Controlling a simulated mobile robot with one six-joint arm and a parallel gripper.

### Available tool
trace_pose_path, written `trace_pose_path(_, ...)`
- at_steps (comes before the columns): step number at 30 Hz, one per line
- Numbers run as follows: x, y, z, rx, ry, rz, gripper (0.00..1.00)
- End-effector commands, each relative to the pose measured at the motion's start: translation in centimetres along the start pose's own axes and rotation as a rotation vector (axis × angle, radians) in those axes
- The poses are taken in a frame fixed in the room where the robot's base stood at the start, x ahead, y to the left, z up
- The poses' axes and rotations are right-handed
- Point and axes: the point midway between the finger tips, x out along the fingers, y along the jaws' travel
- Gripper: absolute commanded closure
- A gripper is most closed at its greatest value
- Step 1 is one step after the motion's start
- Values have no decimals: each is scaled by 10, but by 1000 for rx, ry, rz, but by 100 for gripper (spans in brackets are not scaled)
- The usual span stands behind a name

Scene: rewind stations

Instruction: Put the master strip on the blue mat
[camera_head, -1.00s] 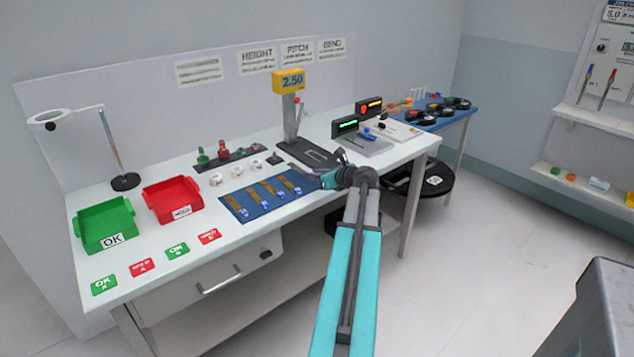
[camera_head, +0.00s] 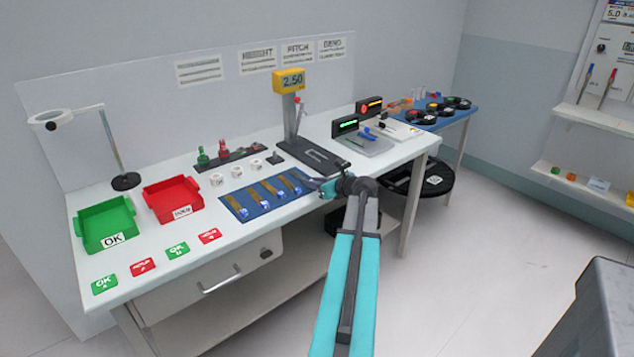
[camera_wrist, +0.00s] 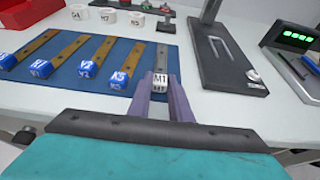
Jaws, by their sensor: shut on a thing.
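The master strip is a grey strip (camera_wrist: 161,58) with a white end block marked M1 (camera_wrist: 160,81). My gripper (camera_wrist: 160,92) is shut on that block in the wrist view. The strip points away from me over the right end of the blue mat (camera_wrist: 65,73), beside the A3 strip (camera_wrist: 127,64). I cannot tell whether it touches the mat. In the head view my gripper (camera_head: 314,184) is at the right end of the blue mat (camera_head: 260,210), and the strip is too small to make out clearly.
Several brown strips with blue end blocks lie on the mat. A dark gauge base (camera_head: 312,154) with a yellow display (camera_head: 289,81) stands just behind and to the right. White rings (camera_head: 237,172) stand behind the mat. Red (camera_head: 172,199) and green (camera_head: 104,222) trays are to the left.

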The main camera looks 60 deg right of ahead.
Motion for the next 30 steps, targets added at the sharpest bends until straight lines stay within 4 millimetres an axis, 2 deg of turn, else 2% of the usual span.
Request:
trace_pose_path(9,1,0,-2,0,0,0,100)
trace_pose_path(10,1,0,-2,0,0,0,77)
trace_pose_path(12,1,0,-2,0,0,0,65)
trace_pose_path(13,1,0,-2,0,0,0,63)
trace_pose_path(25,0,0,0,0,0,0,63)
trace_pose_path(30,-12,0,0,0,0,-1,63)
